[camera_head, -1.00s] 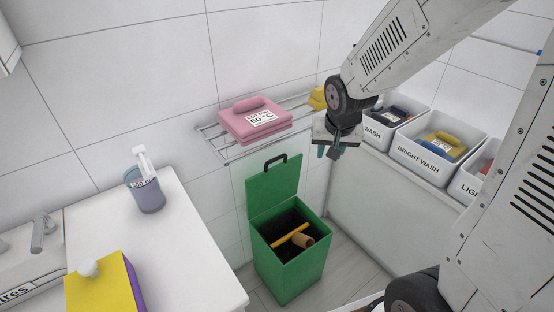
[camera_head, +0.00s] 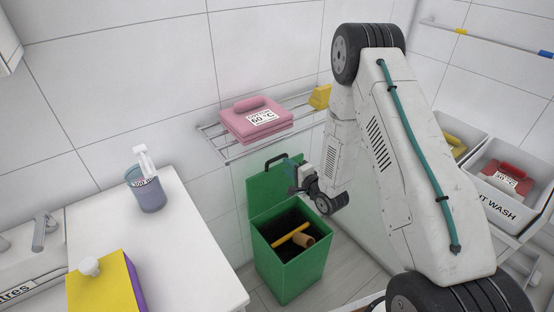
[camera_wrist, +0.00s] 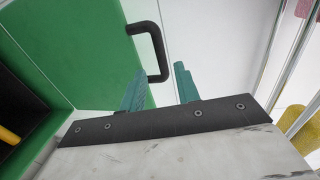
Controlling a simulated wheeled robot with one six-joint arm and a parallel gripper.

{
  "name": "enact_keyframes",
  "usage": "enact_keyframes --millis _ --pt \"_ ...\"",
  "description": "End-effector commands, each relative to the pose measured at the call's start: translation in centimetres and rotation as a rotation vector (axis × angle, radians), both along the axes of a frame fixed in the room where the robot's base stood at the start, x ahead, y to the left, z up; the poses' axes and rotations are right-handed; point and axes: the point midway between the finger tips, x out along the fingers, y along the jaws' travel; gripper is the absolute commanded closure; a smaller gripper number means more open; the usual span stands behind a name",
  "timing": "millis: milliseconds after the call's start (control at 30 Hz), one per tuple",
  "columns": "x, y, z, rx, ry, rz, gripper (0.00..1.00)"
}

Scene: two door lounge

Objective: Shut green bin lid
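The green bin (camera_head: 288,262) stands on the floor with its lid (camera_head: 272,187) raised upright at the back. A black handle (camera_head: 276,159) sits on the lid's top edge. Inside the bin lie a yellow stick (camera_head: 291,235) and a brown roll (camera_head: 303,240). My gripper (camera_head: 295,176) is at the right side of the raised lid. In the wrist view the two teal fingers of my gripper (camera_wrist: 160,88) are apart. The black handle (camera_wrist: 154,50) shows just beyond the fingers, with the green lid (camera_wrist: 75,45) to the left. I cannot tell whether a finger touches the handle.
A wall rack (camera_head: 222,146) with folded pink towels (camera_head: 256,120) and a yellow item (camera_head: 320,97) is above the bin. White wash bins (camera_head: 500,190) stand at right.

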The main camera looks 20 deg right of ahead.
Motion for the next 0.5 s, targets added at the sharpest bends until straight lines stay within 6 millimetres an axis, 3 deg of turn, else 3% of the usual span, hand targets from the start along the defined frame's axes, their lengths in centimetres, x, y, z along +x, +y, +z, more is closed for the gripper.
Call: enact_keyframes --millis 500 --pt "6.4 2.2 -0.7 0.012 -0.011 0.002 0.68"
